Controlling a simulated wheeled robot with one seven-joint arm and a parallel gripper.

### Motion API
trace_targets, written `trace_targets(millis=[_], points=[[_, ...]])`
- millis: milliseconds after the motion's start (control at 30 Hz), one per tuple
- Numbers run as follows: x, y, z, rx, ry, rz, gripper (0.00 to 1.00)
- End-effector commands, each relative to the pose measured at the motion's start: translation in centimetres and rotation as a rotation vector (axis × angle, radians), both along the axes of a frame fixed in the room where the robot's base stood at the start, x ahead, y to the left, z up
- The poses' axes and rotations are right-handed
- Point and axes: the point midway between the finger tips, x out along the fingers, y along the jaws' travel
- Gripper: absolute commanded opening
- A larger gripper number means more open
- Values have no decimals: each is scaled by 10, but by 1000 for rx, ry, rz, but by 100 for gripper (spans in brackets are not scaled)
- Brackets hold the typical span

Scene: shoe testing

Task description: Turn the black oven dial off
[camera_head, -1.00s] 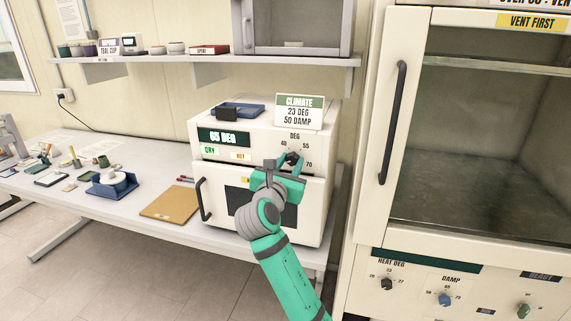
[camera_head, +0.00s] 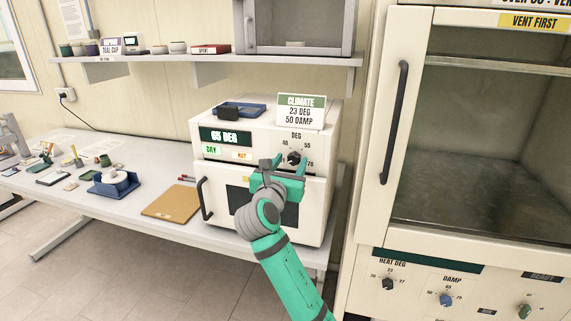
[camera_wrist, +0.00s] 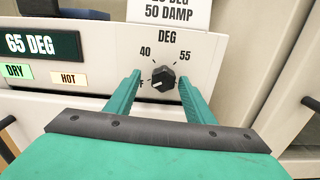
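The black oven dial (camera_head: 294,158) is on the upper right front of the white benchtop oven (camera_head: 315,195); it also shows in the wrist view (camera_wrist: 163,78). Its white mark points to the lower left, towards a label ending in F that my left finger partly hides. My gripper (camera_head: 284,165) is open in front of the dial. In the wrist view its teal fingers (camera_wrist: 160,90) stand on either side of the dial with visible gaps. The display (camera_wrist: 30,44) reads 65 DEG, above the DRY and HOT indicators.
A climate sign (camera_head: 301,110) and a blue tray (camera_head: 240,110) sit on top of the oven. The oven's dark door handle (camera_head: 204,199) is at the left. A tall cabinet (camera_head: 372,200) stands close on the right. A clipboard (camera_head: 171,202) lies on the bench.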

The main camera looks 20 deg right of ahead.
Motion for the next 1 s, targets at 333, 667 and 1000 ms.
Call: trace_targets(millis=[333,667,1000], points=[[-12,5,1,-1,-3,-3,49],[-61,37,1,1,-3,-5,49],[-87,60,0,-1,-1,0,49]])
